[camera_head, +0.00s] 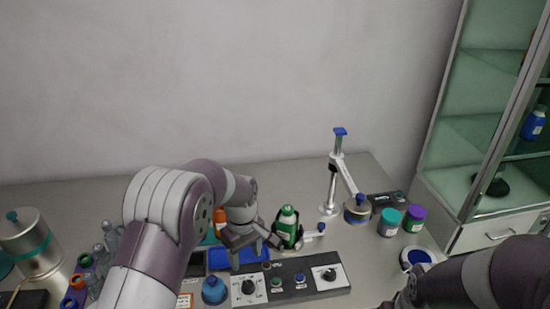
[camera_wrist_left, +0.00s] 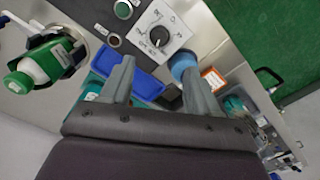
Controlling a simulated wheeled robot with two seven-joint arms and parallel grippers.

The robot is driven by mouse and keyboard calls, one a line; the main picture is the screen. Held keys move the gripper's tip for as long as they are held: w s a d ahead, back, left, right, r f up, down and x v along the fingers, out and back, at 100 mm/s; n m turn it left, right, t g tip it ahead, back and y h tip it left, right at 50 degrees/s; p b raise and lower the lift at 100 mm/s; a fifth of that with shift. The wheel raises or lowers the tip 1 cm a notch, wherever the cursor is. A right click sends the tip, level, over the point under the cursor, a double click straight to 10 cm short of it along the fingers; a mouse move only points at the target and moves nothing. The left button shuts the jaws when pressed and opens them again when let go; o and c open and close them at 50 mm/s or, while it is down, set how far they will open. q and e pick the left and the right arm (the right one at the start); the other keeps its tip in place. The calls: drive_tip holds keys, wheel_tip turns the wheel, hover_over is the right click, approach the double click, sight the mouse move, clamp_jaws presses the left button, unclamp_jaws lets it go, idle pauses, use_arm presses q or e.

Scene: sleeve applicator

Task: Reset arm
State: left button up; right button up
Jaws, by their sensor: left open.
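My left gripper (camera_head: 247,262) reaches in from the left over the table and hangs above the control panel and the blue tray. In the left wrist view its two fingers (camera_wrist_left: 160,80) stand apart with nothing between them. My right arm (camera_head: 470,275) shows at the lower right; its gripper is mostly cut off by the bottom edge. A green bottle with a white band (camera_head: 288,228) stands upright in a holder just right of the left gripper, apart from it. The bottle also shows in the left wrist view (camera_wrist_left: 38,62).
A control panel (camera_head: 290,283) with knobs and buttons lies at the front. A stand with a blue top (camera_head: 337,170), purple-lidded jar (camera_head: 415,217) and teal-lidded jar (camera_head: 389,221) are to the right. A metal canister (camera_head: 32,243) stands far left. A glass cabinet (camera_head: 485,130) stands at right.

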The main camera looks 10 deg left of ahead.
use_arm(q)
drive_tip(key=s+a+r+m, duration=0.2)
drive_tip(key=s+m, duration=0.3)
drive_tip(key=s, duration=0.4)
drive_tip(key=s+a+r+m+t, duration=0.1)
drive_tip(key=s+m, duration=0.3)
drive_tip(key=s, duration=0.6)
drive_tip(key=shift+a+r+m, duration=0.4)
drive_tip(key=shift+a+r, duration=0.2)
drive_tip(key=shift+a, duration=0.1)
